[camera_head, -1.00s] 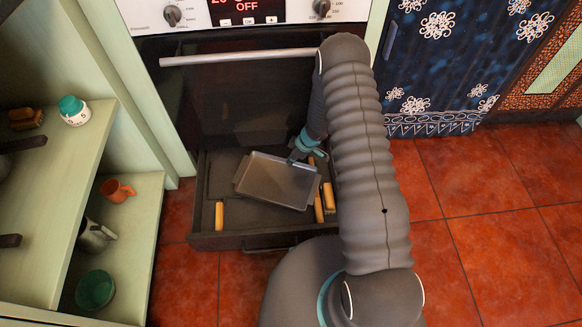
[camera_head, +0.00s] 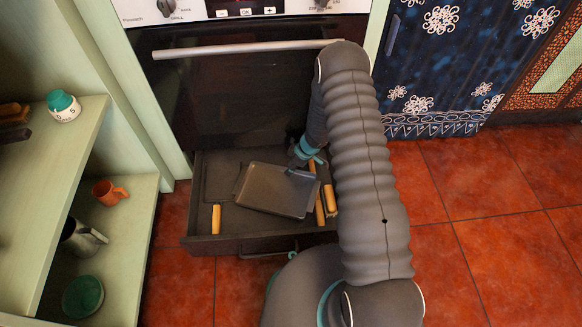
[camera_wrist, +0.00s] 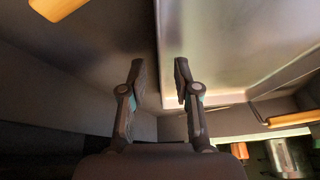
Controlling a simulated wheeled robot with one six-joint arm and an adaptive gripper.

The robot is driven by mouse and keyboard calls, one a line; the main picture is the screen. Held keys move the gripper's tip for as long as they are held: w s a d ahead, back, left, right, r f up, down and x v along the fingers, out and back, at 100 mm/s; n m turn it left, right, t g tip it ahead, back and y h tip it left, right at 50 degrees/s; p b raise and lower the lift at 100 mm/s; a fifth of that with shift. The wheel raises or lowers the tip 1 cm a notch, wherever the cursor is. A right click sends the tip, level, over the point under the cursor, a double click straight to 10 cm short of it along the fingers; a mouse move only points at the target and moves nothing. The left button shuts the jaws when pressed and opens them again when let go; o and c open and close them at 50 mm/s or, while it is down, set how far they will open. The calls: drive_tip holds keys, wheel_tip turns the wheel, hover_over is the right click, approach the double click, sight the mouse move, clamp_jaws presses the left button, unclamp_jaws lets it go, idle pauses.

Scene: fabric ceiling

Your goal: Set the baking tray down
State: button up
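The grey rectangular baking tray (camera_head: 277,190) is in the open drawer under the oven, lying at a slight angle. My gripper (camera_head: 304,166) is at its upper right corner in the head view. In the wrist view, the two fingers (camera_wrist: 158,78) stand apart, on either side of the tray's edge. The right finger overlaps the shiny tray (camera_wrist: 215,60), and a gap shows between the fingers. The tray's underside is hidden, so I cannot tell what it rests on.
The drawer (camera_head: 222,243) also holds a wooden-handled tool (camera_head: 216,218) at left and more wooden handles (camera_head: 330,198) at right. Green shelves (camera_head: 120,245) stand at left, with an orange mug (camera_head: 108,192). Red tiled floor (camera_head: 490,240) lies open at right.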

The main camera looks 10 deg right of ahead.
drive_tip(key=shift+r, duration=0.1)
drive_tip(key=p+v, duration=0.3)
drive_tip(key=v, duration=0.8)
drive_tip(key=shift+d+r, duration=0.2)
drive_tip(key=shift+r, duration=0.15)
